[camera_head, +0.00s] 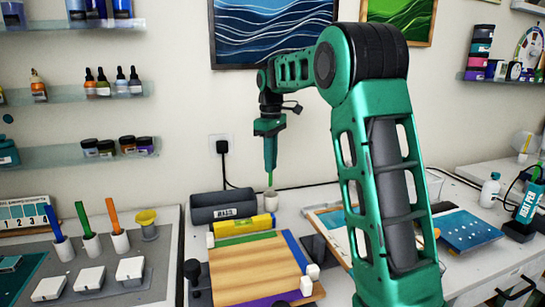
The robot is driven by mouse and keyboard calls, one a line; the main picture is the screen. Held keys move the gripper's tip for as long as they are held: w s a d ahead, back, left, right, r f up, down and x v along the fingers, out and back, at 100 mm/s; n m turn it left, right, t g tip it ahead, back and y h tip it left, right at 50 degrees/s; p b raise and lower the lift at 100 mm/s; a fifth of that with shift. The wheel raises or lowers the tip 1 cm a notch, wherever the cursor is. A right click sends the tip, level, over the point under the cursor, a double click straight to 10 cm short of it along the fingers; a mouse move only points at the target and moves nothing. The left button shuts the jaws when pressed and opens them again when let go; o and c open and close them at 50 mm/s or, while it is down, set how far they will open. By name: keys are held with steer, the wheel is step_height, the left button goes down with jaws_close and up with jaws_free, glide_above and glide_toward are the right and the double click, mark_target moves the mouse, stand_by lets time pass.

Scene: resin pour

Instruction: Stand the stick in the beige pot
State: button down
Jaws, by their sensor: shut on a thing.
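My gripper (270,168) points straight down near the wall, at the back of the table. It is shut on a thin green stick (270,180), which hangs upright below the fingers. A small pale beige pot (271,201) stands on the table directly below the stick in the picture. The stick's lower end is at about the pot's rim; I cannot tell if it is inside or just above or behind it. The upper part of the stick is hidden by the gripper.
A wooden board (254,265) lies in front. At left, white cups hold a blue stick (54,222), a green stick (84,218) and an orange stick (113,214). My arm hides some table at right.

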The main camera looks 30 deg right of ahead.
mark_target(271, 178)
steer(key=shift+f, duration=3.1)
steer(key=c, duration=1.7)
jaws_free()
step_height(271, 178, up, 11)
steer(key=shift+f, duration=0.1)
